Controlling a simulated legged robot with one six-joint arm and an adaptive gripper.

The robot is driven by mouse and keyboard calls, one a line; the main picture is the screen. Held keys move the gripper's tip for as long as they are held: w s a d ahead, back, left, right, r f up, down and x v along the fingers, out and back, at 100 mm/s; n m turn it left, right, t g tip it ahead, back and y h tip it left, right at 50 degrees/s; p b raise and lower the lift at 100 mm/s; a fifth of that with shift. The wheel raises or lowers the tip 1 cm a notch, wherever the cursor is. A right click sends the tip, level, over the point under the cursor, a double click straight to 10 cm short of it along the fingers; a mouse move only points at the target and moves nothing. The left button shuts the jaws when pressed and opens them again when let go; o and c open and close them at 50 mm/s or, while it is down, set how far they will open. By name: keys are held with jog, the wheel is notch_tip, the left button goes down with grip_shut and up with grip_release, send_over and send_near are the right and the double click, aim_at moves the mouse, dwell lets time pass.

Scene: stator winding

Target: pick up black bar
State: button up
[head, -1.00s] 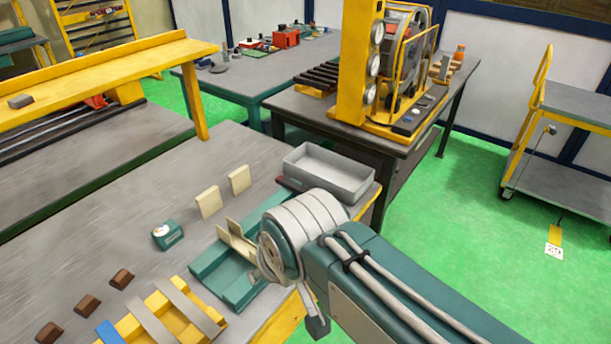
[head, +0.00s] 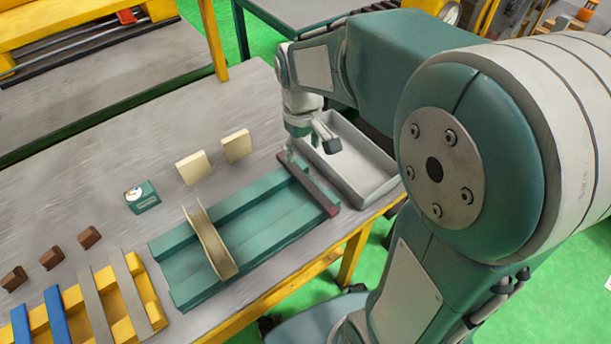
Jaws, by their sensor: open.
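The black bar (head: 312,190) is a long dark bar with a reddish near end. It lies along the right side of the teal channelled fixture (head: 180,262), beside the grey tray. My gripper (head: 311,150) points down over the bar's far end with its fingers apart. One finger is at the left of the bar and the other at the right, near the tray. I cannot tell whether the fingers touch the bar. The bar's far end is partly hidden by the gripper.
The open grey tray (head: 372,192) is close on the right. A curved tan strip (head: 210,243) lies across the fixture. Two cream blocks (head: 194,167), a teal gauge box (head: 142,197) and several brown blocks (head: 51,258) stand on the grey table. A yellow rack (head: 140,292) is at lower left.

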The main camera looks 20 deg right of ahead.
send_over(306, 180)
jog(key=f, duration=0.4)
jog(key=shift+w+a+f, duration=0.2)
jog(key=shift+a+f, duration=0.2)
jog(key=f, duration=0.3)
jog(key=d+f, duration=0.1)
jog(key=f, duration=0.1)
jog(key=shift+s+f, duration=0.15)
jog(key=shift+f, duration=0.05)
jog(key=shift+a, duration=0.2)
grip_shut()
